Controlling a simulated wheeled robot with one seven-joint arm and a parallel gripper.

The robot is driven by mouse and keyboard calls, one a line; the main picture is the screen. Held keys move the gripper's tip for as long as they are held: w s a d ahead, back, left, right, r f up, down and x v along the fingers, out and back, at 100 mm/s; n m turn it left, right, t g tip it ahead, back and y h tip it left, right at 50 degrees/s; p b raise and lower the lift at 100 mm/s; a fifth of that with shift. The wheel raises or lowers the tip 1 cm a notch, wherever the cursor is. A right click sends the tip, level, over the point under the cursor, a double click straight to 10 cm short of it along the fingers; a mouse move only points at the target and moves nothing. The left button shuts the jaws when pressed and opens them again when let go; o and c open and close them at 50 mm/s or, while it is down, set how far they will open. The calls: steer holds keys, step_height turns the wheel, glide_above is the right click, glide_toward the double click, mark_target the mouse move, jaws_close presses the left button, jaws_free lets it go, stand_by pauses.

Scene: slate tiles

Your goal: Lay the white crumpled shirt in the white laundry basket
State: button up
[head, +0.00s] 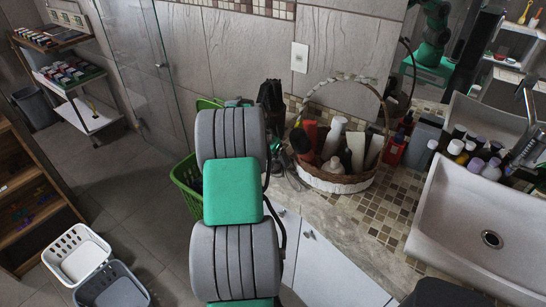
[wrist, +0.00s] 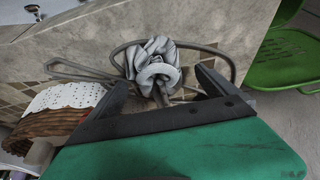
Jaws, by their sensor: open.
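The white crumpled shirt (wrist: 152,58) shows in the wrist view as a bunched grey-white bundle on the stone counter, with a dark cable looping around it. My gripper (wrist: 161,78) is open, its dark fingers spread to either side of the near part of the bundle. I cannot tell whether they touch it. In the head view my arm hides the gripper and the shirt. The white laundry basket (head: 70,257), with slotted walls, stands on the floor at the lower left of the head view, well away from the gripper. It looks empty.
A grey basket (head: 112,288) stands right beside the white one. A wicker basket (head: 335,182) of toiletries is on the counter, left of my gripper in the wrist view. A green basket (head: 186,186) stands behind my arm. A sink (head: 460,225) is at right; the floor at left has free room.

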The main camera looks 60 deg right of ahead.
steer(key=shift+d+f, duration=0.3)
steer(key=shift+f, duration=0.35)
steer(key=c, duration=1.6)
steer(key=shift+r, duration=0.15)
steer(key=shift+c, duration=0.2)
